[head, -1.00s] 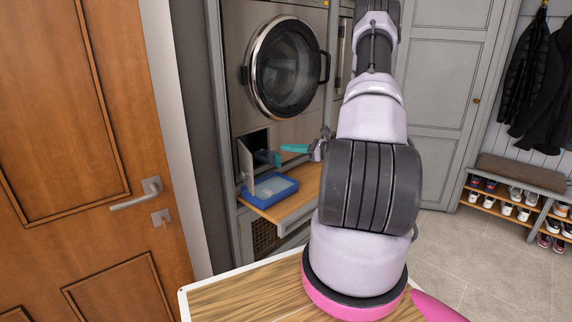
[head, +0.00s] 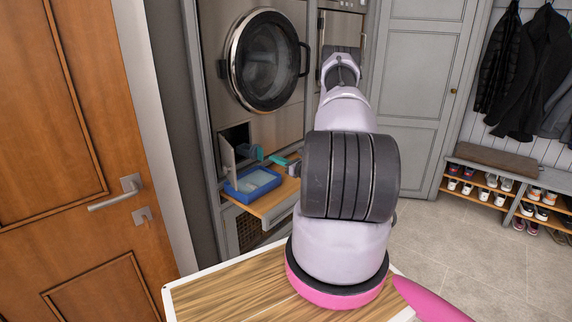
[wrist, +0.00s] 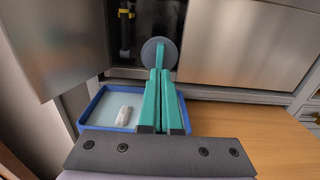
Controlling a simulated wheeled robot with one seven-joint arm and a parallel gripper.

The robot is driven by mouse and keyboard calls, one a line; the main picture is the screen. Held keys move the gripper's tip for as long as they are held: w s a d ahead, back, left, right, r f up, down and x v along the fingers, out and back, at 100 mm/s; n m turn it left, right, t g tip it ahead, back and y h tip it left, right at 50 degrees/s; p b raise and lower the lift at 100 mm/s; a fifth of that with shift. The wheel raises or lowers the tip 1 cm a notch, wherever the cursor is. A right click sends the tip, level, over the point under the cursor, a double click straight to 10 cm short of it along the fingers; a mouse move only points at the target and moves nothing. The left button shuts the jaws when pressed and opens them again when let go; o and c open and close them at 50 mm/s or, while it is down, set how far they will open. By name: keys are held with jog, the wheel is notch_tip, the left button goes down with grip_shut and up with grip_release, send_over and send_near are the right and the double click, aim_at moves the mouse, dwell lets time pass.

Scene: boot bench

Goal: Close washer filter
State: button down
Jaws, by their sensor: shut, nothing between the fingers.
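The washer (head: 285,128) has its small filter flap (head: 228,156) swung open to the left; the flap also shows in the wrist view (wrist: 50,45). A filter with a round grey cap (wrist: 152,52) and a teal grip (head: 250,152) sticks out at the dark opening. My gripper (head: 274,159) has teal fingers, shut and empty. It is just right of the filter in the head view. In the wrist view its fingertips (wrist: 160,74) point at the cap and cover its lower part; I cannot tell whether they touch.
A blue tray (head: 229,190) stands on the wooden pull-out shelf (head: 272,206) below the opening; a small white object (wrist: 123,112) lies in it. A wooden door (head: 70,120) is at the left. Shoe bench (head: 495,160) and free floor (head: 440,250) are at the right.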

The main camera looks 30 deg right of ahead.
aim_at(243, 145)
jog(key=shift+x, duration=2.15)
jog(key=x, duration=1.4)
jog(key=shift+w+a+f, duration=0.1)
jog(key=shift+w, duration=0.15)
jog(key=shift+w+a, duration=0.15)
jog(key=shift+w, duration=0.15)
jog(key=shift+r, duration=0.25)
